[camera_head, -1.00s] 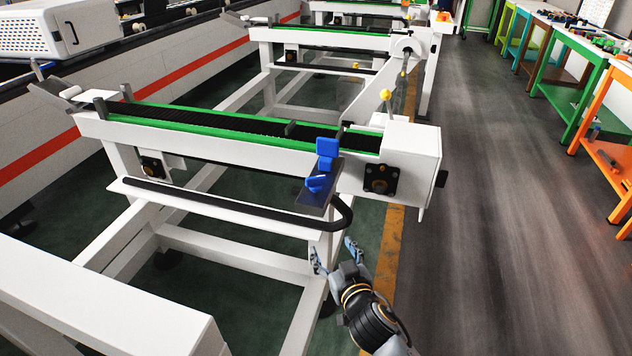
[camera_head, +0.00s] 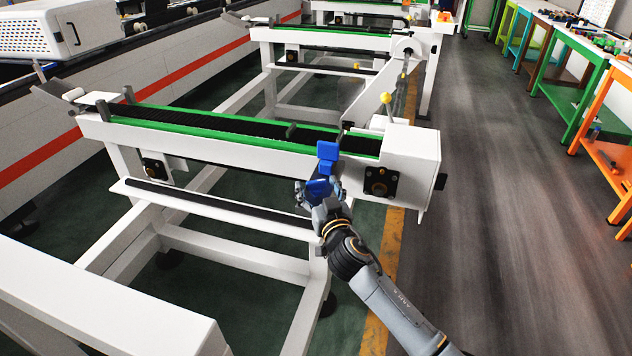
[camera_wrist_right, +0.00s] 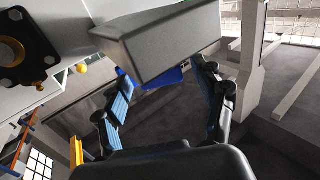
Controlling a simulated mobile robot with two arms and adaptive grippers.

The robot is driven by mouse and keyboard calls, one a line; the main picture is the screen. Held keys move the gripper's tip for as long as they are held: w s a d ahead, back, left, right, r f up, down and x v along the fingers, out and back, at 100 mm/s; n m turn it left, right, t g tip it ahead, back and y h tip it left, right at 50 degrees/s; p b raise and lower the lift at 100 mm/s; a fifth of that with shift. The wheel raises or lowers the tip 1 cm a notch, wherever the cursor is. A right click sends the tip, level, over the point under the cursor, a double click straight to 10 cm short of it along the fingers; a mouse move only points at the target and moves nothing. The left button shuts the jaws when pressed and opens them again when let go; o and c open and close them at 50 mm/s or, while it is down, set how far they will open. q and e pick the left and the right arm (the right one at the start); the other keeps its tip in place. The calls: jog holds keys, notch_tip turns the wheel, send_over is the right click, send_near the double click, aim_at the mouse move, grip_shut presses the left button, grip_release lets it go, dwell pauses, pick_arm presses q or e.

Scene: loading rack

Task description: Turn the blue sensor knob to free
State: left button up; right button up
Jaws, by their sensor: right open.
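The blue sensor block (camera_head: 327,151) stands at the front right corner of the conveyor. The blue sensor knob (camera_head: 317,187) is just below it, partly hidden by my right gripper. My right gripper (camera_head: 318,188) is open, with its fingers at the two sides of the knob. In the right wrist view, a blue part (camera_wrist_right: 160,78) shows between the open fingers, mostly hidden behind a grey box-shaped part (camera_wrist_right: 165,42). I cannot tell whether the fingers touch the knob, or which setting it points to. My left gripper is not in view.
The white conveyor frame (camera_head: 220,156) with a green-edged belt lies behind my gripper. A dark rail (camera_head: 215,204) runs along its front. Open floor (camera_head: 500,210) lies to the right, before coloured workbenches (camera_head: 575,85).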

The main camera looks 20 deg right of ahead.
jog(key=shift+w, duration=0.7)
jog(key=c, duration=1.2)
